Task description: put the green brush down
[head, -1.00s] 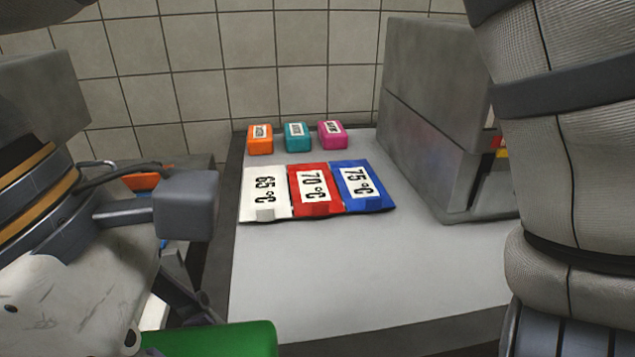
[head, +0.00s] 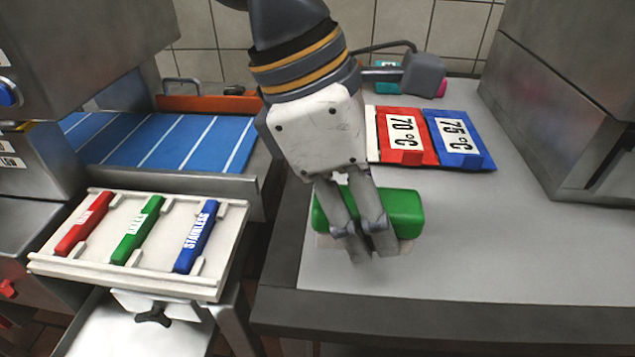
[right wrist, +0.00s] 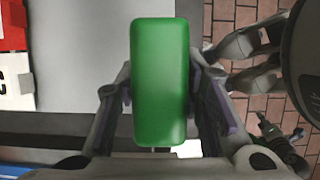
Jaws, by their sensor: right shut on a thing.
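The green brush (head: 405,212) is a rounded green block with a pale underside, held at the front left part of the grey worktop (head: 450,270). My right gripper (head: 362,250) is shut on it, with the fingers pointing down in front of it. In the right wrist view the brush (right wrist: 160,80) lies lengthwise between the two fingers. Whether its underside touches the worktop cannot be told.
Red (head: 405,135) and blue (head: 458,140) temperature plates lie behind the brush. A grey metal box (head: 560,110) stands at right. At left, a white rack (head: 110,270) holds red, green and blue handled pieces. Worktop right of the brush is clear.

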